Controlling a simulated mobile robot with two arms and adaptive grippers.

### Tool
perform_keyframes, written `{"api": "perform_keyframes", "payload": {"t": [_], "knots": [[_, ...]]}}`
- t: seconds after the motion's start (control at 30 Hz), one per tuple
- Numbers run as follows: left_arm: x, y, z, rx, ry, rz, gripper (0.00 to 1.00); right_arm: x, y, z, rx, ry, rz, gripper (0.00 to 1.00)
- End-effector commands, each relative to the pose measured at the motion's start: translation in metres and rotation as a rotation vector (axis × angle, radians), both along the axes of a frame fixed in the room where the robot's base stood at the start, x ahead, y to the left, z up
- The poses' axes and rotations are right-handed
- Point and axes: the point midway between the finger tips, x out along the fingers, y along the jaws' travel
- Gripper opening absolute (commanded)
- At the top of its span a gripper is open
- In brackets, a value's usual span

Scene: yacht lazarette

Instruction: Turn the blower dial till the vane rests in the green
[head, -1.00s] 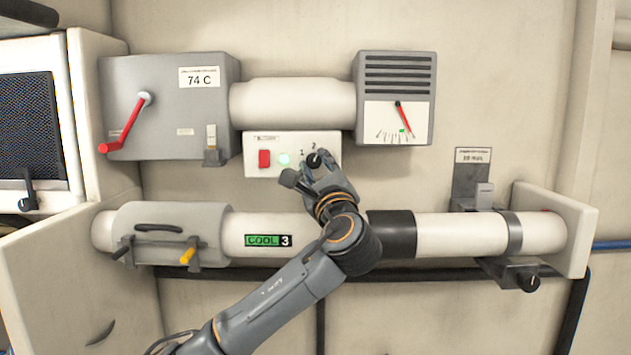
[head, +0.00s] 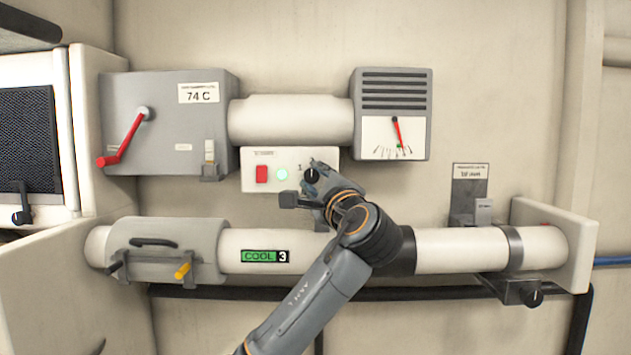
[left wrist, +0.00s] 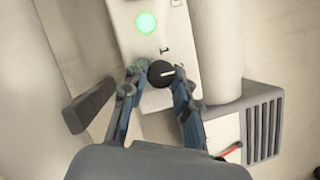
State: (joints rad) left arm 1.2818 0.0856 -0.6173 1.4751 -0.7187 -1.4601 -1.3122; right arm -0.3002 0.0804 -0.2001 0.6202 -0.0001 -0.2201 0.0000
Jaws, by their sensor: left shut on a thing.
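The black blower dial (head: 311,175) is on a white panel (head: 327,157) below the upper duct. My left gripper (head: 312,184) is shut on it. In the left wrist view my left gripper (left wrist: 160,80) has one finger on each side of the dial (left wrist: 161,72), whose white line shows. The vane (head: 397,131) is a red needle in the gauge (head: 375,130) on the grey vent box. My right gripper is not in view.
The panel also carries a red switch (head: 261,174) and a lit green lamp (head: 282,174). A grey box with a red crank (head: 122,138) is at upper left. The lower pipe (head: 315,240), with a COOL 3 label, runs behind my left arm.

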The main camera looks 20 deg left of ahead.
Motion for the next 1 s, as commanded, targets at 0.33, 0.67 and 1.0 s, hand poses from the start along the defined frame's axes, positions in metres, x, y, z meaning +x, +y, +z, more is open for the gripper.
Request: {"api": "perform_keyframes", "payload": {"t": [0.33,0.67,1.0], "knots": [[0.000,0.000,0.000,0.001,0.001,0.000,0.52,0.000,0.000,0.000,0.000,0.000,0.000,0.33],[-0.001,-0.001,0.000,0.001,0.000,0.000,0.52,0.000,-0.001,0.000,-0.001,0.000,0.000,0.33],[-0.044,-0.033,-0.011,0.000,-0.001,-0.005,0.52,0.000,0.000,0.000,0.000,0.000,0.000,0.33]]}}
